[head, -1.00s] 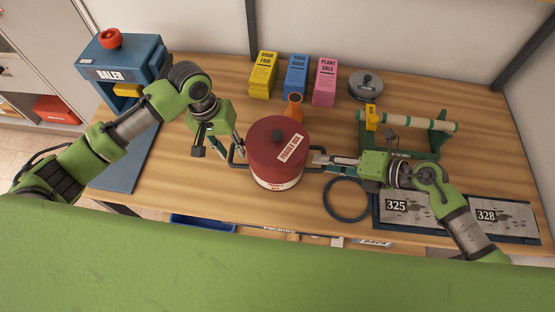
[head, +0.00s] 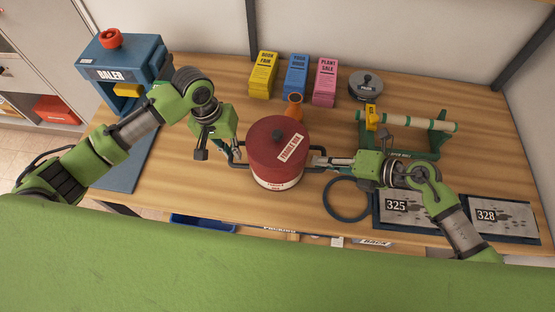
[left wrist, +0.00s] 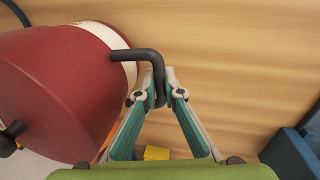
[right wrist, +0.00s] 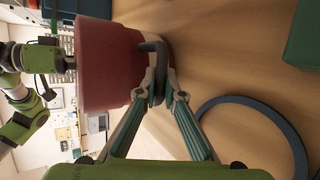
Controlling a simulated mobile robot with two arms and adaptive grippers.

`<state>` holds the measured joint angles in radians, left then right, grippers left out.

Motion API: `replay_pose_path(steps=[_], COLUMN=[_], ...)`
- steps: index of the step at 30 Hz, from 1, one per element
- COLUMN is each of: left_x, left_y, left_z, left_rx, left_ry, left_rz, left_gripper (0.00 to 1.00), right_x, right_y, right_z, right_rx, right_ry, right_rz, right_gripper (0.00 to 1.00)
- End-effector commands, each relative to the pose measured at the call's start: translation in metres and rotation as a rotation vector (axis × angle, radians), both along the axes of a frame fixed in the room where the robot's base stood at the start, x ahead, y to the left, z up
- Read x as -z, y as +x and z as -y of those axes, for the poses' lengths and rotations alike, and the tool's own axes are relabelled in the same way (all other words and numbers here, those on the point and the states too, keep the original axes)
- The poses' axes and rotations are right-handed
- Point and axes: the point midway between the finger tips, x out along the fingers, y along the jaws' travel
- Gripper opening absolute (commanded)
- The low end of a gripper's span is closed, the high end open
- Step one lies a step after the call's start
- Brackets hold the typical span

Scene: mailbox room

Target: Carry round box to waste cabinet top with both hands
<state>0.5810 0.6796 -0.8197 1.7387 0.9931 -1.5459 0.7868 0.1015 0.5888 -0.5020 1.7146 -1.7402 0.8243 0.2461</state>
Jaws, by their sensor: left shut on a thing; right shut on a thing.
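Whether the box touches the table is hard to tell. No waste cabinet can be made out in view.
A blue baler (head: 122,75) stands at the left. Yellow (head: 263,76), blue (head: 296,76) and pink (head: 325,82) card stacks, an orange object (head: 294,106) and a grey round weight (head: 366,84) stand behind. A black ring (head: 346,217), a green roll stand (head: 405,155) and numbered plates (head: 500,217) lie right.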

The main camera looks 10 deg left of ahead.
Motion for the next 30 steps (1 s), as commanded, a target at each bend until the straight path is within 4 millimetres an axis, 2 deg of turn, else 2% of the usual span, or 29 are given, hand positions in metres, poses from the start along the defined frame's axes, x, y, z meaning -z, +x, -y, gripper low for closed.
replay_pose_path(steps=[8, 18, 30], left_x=[-0.017, -0.047, -0.051], left_y=[0.001, 0.001, 0.002], left_z=[-0.001, -0.002, -0.002], left_rx=[-0.002, -0.002, -0.003], left_ry=[0.001, 0.002, 0.004], left_rz=[0.003, 0.003, 0.003], left_gripper=[0.0, 0.0, 0.0], right_x=[-0.016, -0.046, -0.05], right_y=[0.001, 0.001, 0.001], right_z=[0.001, 0.001, 0.001], right_rx=[0.0, 0.0, 0.0], right_ry=[-0.002, -0.002, -0.002], right_rz=[0.002, 0.002, 0.002], right_gripper=[0.0, 0.0, 0.0])
